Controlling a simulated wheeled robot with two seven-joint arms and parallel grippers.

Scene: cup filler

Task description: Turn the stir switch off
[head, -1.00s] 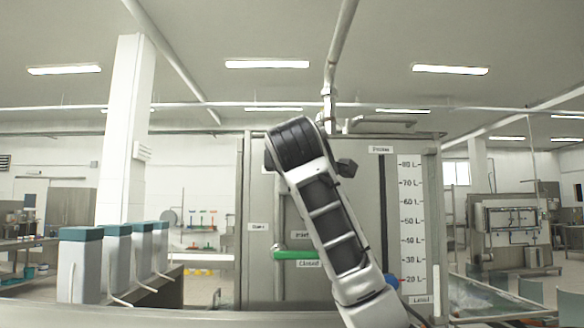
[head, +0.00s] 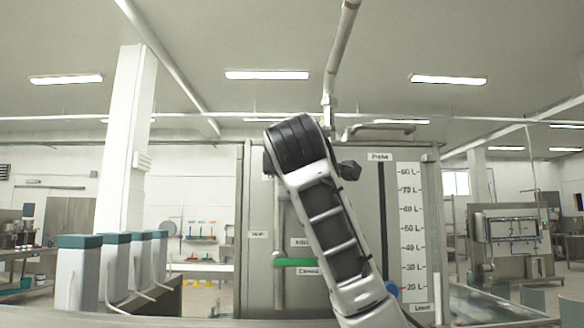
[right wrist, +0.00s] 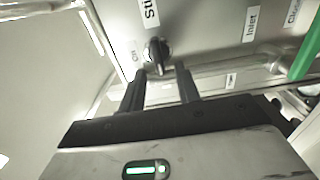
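The stir switch (right wrist: 157,52) is a small dark knob on the metal panel in the right wrist view. A partly cut-off label starting "Sti" (right wrist: 149,12) is beside it, and a small label (right wrist: 135,56) is to its left. My right gripper (right wrist: 163,78) is open, its two dark fingers apart, with the knob just ahead of the gap between the fingertips. I cannot tell whether a finger touches it. In the head view, my right arm (head: 335,225) covers part of the panel and hides the switch and gripper. My left gripper is not in view.
A green lever (head: 297,262) sits low on the tank's metal panel (head: 257,180); its handle also shows at the right wrist view's edge (right wrist: 307,50). A pipe (right wrist: 225,68) runs close beyond the fingers. A level scale (head: 411,230) stands right of my arm.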

